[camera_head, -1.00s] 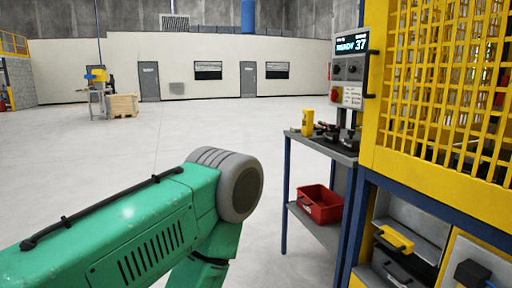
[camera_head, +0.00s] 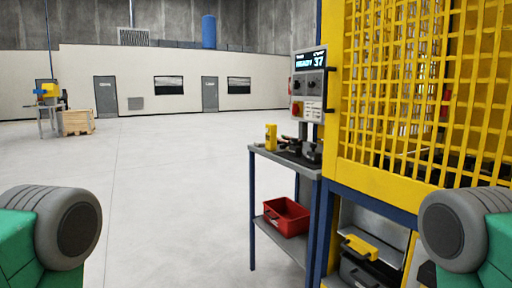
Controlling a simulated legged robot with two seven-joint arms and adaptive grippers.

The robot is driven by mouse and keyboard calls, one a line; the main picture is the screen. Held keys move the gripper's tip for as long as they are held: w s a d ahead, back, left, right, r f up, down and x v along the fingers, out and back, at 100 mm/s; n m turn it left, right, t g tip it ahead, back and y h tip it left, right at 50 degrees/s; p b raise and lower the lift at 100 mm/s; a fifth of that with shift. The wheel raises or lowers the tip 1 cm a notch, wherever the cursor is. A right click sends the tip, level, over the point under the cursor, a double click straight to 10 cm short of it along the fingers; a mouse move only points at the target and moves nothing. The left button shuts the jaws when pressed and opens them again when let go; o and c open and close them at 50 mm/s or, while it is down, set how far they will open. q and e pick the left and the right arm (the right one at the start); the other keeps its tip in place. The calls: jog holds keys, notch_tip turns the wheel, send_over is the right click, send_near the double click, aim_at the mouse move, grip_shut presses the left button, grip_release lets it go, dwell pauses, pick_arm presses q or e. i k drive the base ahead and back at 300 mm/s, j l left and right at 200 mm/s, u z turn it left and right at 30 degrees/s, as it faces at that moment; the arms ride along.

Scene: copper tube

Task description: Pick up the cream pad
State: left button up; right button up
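I cannot make out a cream pad in the head view. Green arm links of mine with grey rounded joints show at the lower left and lower right. Neither gripper is in view, so I cannot see what they hold. A small grey side table (camera_head: 266,152) stands right of centre, with a yellow item (camera_head: 271,137) and several small dark objects on its top.
A red bin (camera_head: 286,217) sits on the table's lower shelf. A control panel (camera_head: 309,84) reads READY 37. A yellow mesh cage (camera_head: 420,90) on a blue frame fills the right. A wooden crate (camera_head: 76,122) stands far left. The floor in the middle is clear.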

aim_at(258, 143)
jog(key=i+j+z, duration=0.15)
jog(key=z, duration=1)
jog(key=i+j+z, duration=0.25)
jog(key=j+z, duration=0.15)
jog(key=j, duration=0.4)
jog(key=i+j+z, duration=0.1)
jog(key=j+z, duration=0.3)
jog(key=j, duration=0.4)
jog(key=j+z, duration=0.4)
jog(key=j, duration=0.5)
